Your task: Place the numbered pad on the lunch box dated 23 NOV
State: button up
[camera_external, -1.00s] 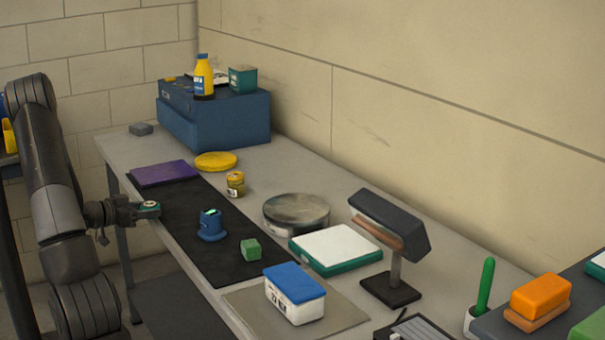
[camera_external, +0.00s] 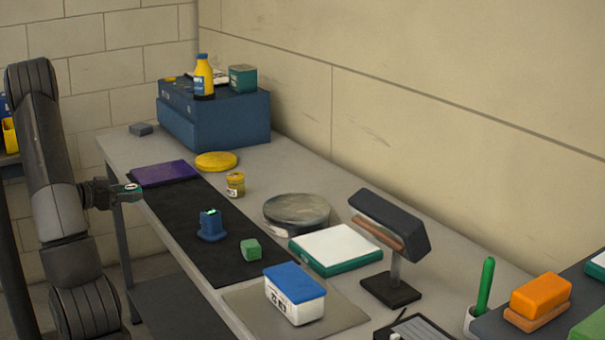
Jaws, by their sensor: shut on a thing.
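My gripper (camera_external: 127,190) is at the left edge of the bench, shut on a small dark pad with a pale, greenish top (camera_external: 132,187). Any number on it is too small to read. It is held just beside the purple mat, above the bench's near edge. A lunch box (camera_external: 294,296) with a white body and blue lid sits on a grey-brown mat at the front of the bench. Dark print shows on its side, but I cannot read the date. The box is far to the right of my gripper, and its lid is bare.
A blue holder (camera_external: 211,226) and a green cube (camera_external: 251,250) stand on the black mat (camera_external: 190,215). A white-topped green case (camera_external: 335,249), a round tin (camera_external: 296,212) and a dark lamp (camera_external: 392,228) stand behind the box. A blue cabinet (camera_external: 225,125) is at the far end.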

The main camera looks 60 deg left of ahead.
notch_tip(320, 180, up, 17)
jog(key=w+d+m+g+h, duration=0.1)
jog(key=w+d+m+h, duration=0.35)
jog(key=w+d, duration=0.6)
jog(key=w+d+m+h, duration=0.4)
jog(key=w+d+h, duration=0.25)
jog(key=d, duration=0.65)
jog(key=w+d+m+g+h, duration=0.1)
jog(key=d+m+g+h, duration=0.55)
jog(key=d, duration=1.65)
jog(key=s+d+m+g+h, duration=0.1)
jog(key=s+d+m+g, duration=0.15)
jog(key=d, duration=0.45)
jog(key=s+d+m+g, duration=0.2)
jog(key=s+d+g, duration=0.15)
jog(key=d, duration=0.35)
send_over(290, 271)
jog(key=shift+g, duration=0.35)
notch_tip(290, 271, down, 13)
jog(key=shift+r, duration=0.2)
jog(key=shift+f, duration=2.05)
